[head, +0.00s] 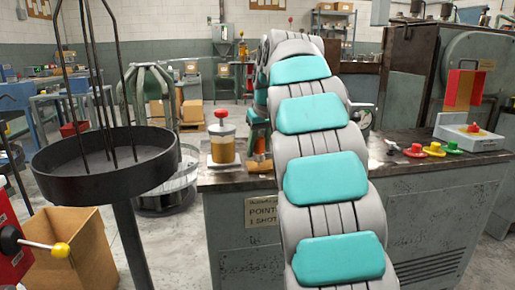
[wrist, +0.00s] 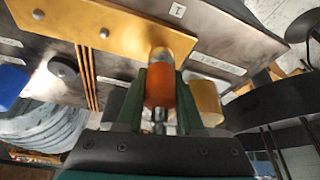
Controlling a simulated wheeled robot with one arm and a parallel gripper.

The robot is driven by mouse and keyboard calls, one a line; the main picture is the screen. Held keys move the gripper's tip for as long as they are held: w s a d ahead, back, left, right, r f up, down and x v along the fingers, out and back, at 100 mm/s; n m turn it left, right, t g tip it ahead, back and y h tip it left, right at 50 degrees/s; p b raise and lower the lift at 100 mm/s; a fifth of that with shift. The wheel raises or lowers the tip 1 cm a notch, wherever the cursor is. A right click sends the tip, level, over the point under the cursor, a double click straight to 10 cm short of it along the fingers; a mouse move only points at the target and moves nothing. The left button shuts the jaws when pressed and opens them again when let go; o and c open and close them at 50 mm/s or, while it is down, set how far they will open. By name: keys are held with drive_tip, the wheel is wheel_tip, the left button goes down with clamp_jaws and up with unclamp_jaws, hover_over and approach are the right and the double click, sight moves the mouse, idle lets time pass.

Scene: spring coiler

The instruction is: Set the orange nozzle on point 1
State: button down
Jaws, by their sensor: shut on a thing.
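In the wrist view my gripper (wrist: 160,80) has its two green fingers shut on the orange nozzle (wrist: 160,88). A pale metal cylinder (wrist: 172,40) shows just beyond the nozzle, in line with it; I cannot tell whether they touch. A yellow plate (wrist: 105,22) with round bolts lies beyond the fingertips. A small white label marked 1 (wrist: 177,10) sits by the plate's edge.
In the head view a red-knobbed pot (head: 222,140) stands on the bench, and several coloured knobs (head: 433,149) lie right of my arm.

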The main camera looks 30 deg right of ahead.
sight(261, 138)
drive_tip(key=shift+f+b, duration=0.4)
drive_tip(key=shift+f, duration=0.15)
idle(0.7)
drive_tip(key=shift+c, duration=2.3)
unclamp_jaws()
drive_tip(key=shift+v, duration=3.85)
